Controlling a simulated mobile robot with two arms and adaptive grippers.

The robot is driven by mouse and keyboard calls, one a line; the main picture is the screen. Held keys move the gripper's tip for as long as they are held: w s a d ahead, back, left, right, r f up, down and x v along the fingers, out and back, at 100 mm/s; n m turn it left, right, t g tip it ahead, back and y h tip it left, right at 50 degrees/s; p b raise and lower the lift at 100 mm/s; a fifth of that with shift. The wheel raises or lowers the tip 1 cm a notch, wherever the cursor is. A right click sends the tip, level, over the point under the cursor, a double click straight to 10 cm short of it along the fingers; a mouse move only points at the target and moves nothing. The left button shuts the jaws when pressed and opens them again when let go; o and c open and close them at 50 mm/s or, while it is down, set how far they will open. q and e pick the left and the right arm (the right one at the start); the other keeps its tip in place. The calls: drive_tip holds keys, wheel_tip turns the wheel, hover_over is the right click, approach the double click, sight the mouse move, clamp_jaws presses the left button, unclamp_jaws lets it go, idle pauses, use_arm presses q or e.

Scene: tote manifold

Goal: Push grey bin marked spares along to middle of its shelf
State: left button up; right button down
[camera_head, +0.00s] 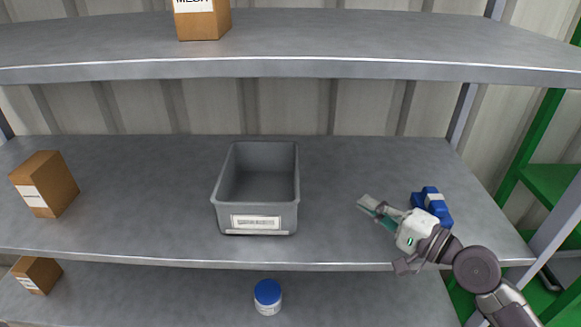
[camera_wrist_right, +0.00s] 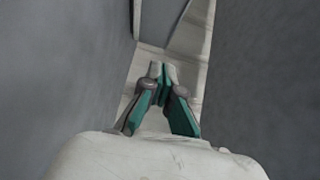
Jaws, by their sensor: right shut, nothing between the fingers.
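The grey bin (camera_head: 256,188) stands upright and open-topped on the middle shelf (camera_head: 140,200), near the middle of its width. Its front carries a white label (camera_head: 256,222) whose text is too small to read. It looks empty. My right gripper (camera_head: 366,204) is over the same shelf, to the right of the bin, with a clear gap between them. Its fingers point left towards the bin. In the right wrist view the fingertips (camera_wrist_right: 162,68) are close together with nothing between them. My left gripper is not in view.
A cardboard box (camera_head: 45,184) sits at the shelf's left end. A blue object (camera_head: 432,205) lies on the shelf just behind my right gripper. The upper shelf (camera_head: 330,40) holds another box (camera_head: 202,20). A blue-lidded tub (camera_head: 268,296) stands on the lower shelf.

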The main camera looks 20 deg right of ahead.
drive_tip(key=x, duration=0.2)
drive_tip(key=shift+w+r, duration=0.15)
drive_tip(key=shift+w, duration=0.2)
drive_tip(key=w+p, duration=0.1)
drive_tip(key=w+a+r+p, duration=0.1)
drive_tip(key=shift+w+a+p, duration=0.25)
drive_tip(key=shift+a+p, duration=0.05)
drive_tip(key=p+x, duration=0.1)
drive_tip(key=x, duration=0.3)
drive_tip(key=shift+w+f, duration=0.1)
drive_tip(key=shift+f, duration=0.1)
drive_tip(key=a, duration=0.1)
drive_tip(key=w+a+p, duration=0.1)
drive_tip(key=a, duration=0.1)
drive_tip(key=shift+w+a+f+p, duration=0.1)
drive_tip(key=shift+w+a+p, duration=0.1)
drive_tip(key=shift+w+p, duration=0.2)
drive_tip(key=shift+a, duration=0.5)
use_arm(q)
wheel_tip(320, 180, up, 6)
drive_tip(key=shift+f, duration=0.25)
use_arm(e)
drive_tip(key=shift+w+a+f, duration=0.1)
drive_tip(key=shift+w+f, duration=0.05)
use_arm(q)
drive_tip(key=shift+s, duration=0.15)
